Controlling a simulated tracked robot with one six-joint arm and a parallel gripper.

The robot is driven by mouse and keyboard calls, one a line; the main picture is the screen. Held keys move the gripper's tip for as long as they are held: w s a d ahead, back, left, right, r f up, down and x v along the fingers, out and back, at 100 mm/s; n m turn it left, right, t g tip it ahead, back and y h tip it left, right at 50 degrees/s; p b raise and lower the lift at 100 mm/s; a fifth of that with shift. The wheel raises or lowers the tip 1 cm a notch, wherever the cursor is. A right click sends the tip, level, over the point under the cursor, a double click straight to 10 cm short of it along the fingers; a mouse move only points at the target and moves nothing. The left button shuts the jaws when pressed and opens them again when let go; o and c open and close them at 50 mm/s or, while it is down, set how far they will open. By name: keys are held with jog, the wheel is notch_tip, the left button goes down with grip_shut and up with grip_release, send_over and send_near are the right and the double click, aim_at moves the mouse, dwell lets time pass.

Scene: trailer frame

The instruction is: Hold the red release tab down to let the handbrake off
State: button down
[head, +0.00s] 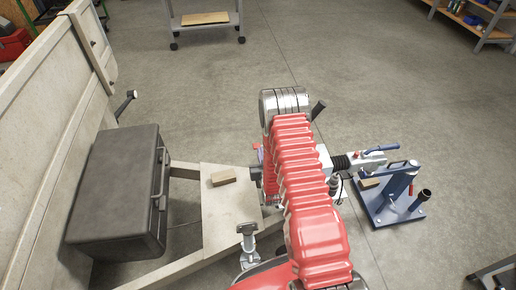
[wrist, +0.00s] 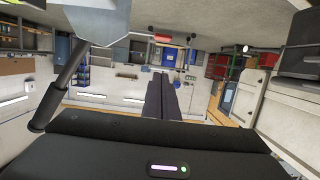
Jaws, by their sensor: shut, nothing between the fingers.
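In the wrist view my gripper (wrist: 162,78) shows as two long dark fingers lying together, shut with nothing between them. A dark lever with a round grip (wrist: 62,82) hangs at the left of that view from a pale grey part, apart from the fingers. In the head view a dark handle (head: 318,109), perhaps the handbrake lever, sticks up beside my red arm. A small red bit (head: 256,146) shows left of the arm; I cannot tell if it is the release tab. My arm hides the gripper and much of the drawbar in the head view.
A black toolbox (head: 118,192) sits on the trailer frame at left. A wooden block (head: 223,177) lies on a pale board (head: 228,222). The coupling (head: 368,159) reaches right to a blue stand (head: 390,205). The floor behind is mostly clear.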

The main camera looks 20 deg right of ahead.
jog(key=w+d+f, duration=0.1)
jog(key=w+f, duration=0.5)
jog(key=w, duration=0.2)
jog(key=shift+w+d, duration=0.2)
jog(key=shift+d, duration=0.15)
